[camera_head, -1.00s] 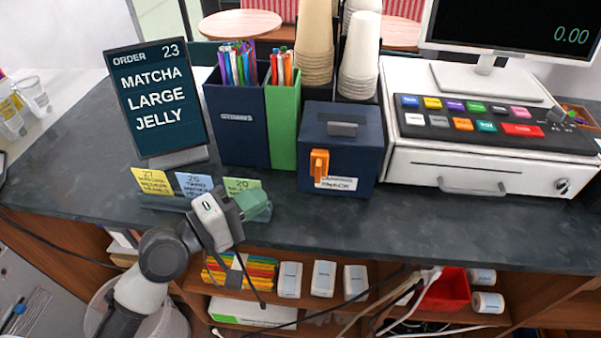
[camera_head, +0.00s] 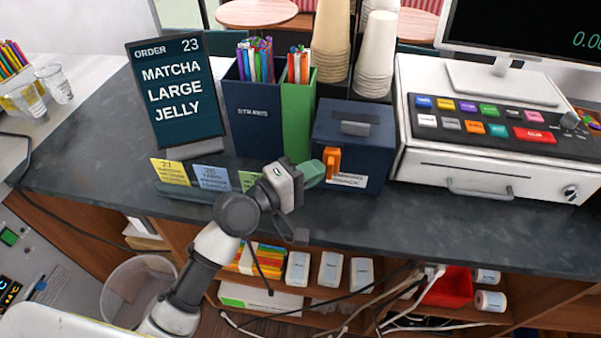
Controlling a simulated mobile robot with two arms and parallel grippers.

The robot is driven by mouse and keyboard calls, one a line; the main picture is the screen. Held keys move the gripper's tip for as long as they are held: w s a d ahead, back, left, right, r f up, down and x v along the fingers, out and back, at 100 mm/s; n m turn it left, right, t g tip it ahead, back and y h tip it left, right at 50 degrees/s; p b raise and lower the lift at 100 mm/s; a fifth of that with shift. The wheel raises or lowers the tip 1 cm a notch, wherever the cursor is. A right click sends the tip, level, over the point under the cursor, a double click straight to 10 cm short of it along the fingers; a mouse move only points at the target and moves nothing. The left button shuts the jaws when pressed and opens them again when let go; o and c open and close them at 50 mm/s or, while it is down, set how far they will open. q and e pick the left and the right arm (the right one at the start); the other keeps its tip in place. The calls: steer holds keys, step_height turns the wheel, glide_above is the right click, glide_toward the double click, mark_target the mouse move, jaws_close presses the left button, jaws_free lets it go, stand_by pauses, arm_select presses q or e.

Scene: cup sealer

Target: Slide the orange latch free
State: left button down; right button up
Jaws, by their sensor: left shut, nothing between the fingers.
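The orange latch (camera_head: 332,162) sits upright on the front of a dark blue box (camera_head: 374,160) with a grey handle on its lid. A white label shows below and to the right of the latch. My left gripper (camera_head: 318,173) has green fingers, shut and empty. The fingertips are at the left side of the latch, touching or very close; I cannot tell which. The latch's lower left edge is partly hidden by the fingers. My right gripper is not in view.
Straw bins (camera_head: 252,115) stand left of the box, beside an order screen (camera_head: 170,95). Small order cards (camera_head: 170,170) line the counter's front. A cash register (camera_head: 480,160) stands to the right. Paper cups (camera_head: 376,55) are behind. The counter right of centre (camera_head: 450,230) is clear.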

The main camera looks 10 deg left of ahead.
arm_select(q)
steer(key=shift+d, duration=0.1)
steer(key=d+p, duration=0.2)
steer(key=d, duration=0.2)
steer(key=shift+d, duration=0.4)
